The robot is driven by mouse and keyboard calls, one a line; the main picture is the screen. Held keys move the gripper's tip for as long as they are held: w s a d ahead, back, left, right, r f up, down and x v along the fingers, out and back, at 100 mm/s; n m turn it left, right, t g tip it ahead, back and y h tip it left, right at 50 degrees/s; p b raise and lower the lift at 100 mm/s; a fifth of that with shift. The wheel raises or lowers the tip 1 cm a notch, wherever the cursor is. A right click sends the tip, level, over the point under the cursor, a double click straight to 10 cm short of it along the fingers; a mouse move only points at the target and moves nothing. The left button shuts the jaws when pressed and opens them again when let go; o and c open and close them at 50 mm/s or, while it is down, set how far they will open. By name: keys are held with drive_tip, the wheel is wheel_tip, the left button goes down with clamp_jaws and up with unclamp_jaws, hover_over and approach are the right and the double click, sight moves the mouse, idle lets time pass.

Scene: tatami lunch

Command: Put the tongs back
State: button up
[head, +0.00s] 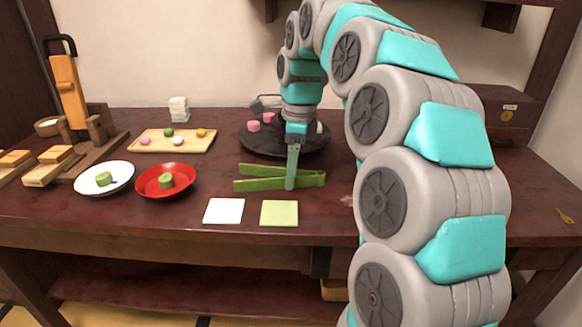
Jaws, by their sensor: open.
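The green tongs (255,185) lie on the dark red table, their two arms spreading apart to the left and joined toward the right. My gripper (291,186) points down at the tongs, right of their middle, and is open. Its finger crosses in front of both arms in the picture. The fingers line up in this view, so I cannot tell whether they touch the tongs or straddle them.
Behind my gripper is a round black tray (257,143) with sweets. To the left are a wooden board (155,147), a red plate (182,191), a white plate (123,178) and a wooden stand (98,128). Two paper squares, white (224,212) and green (279,214), lie in front.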

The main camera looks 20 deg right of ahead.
drive_tip(key=shift+r, duration=0.1)
wheel_tip(320, 180, up, 8)
drive_tip(key=shift+d+f, duration=0.2)
drive_tip(key=shift+d, duration=0.2)
drive_tip(key=shift+s, duration=0.1)
